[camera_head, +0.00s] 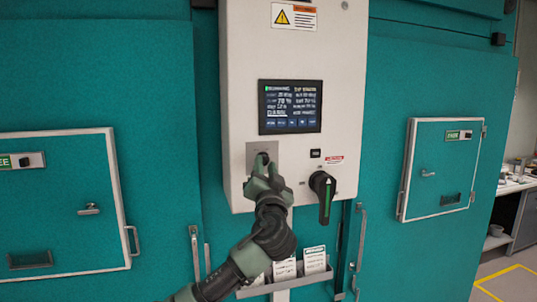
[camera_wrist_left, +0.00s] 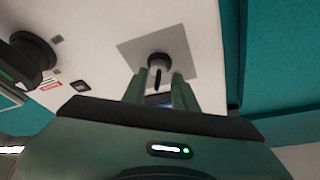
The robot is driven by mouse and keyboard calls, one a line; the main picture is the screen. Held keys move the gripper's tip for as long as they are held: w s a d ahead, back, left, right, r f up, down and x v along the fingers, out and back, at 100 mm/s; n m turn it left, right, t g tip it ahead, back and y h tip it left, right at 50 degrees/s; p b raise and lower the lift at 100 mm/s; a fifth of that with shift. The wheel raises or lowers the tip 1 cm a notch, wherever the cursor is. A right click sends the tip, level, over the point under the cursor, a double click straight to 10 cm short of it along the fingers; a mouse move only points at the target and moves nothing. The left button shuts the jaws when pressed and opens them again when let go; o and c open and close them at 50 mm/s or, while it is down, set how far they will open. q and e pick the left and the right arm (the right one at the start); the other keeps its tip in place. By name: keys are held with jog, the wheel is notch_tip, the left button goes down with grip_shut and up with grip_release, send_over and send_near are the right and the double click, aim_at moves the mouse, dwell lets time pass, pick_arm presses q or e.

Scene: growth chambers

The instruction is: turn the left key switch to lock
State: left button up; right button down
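The left key switch (camera_wrist_left: 159,62) is a round dark switch on a square grey plate (camera_head: 252,148) on the white control box. In the head view my left gripper (camera_head: 261,165) covers most of the switch. In the wrist view the two green fingers of my left gripper (camera_wrist_left: 158,88) stand apart, one on each side of the key, with gaps between them and it. Whether the fingertips touch the plate is hard to tell. My right gripper is in neither view.
A black rotary handle (camera_head: 324,196) sits to the right on the same control box (camera_head: 240,60), below a small label. A screen (camera_head: 290,106) is above. A holder with cards (camera_head: 285,270) is below. Teal chamber doors with small hatches (camera_head: 440,170) flank the box.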

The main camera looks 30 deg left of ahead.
aim_at(265, 160)
pick_arm(q)
jog(key=shift+w+a+r, duration=0.3)
jog(key=shift+w+r, duration=0.15)
jog(key=shift+w, duration=0.1)
jog(key=shift+w+a+p, duration=0.2)
jog(key=shift+w+p, duration=0.3)
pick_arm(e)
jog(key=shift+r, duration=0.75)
pick_arm(q)
jog(key=shift+a, duration=0.1)
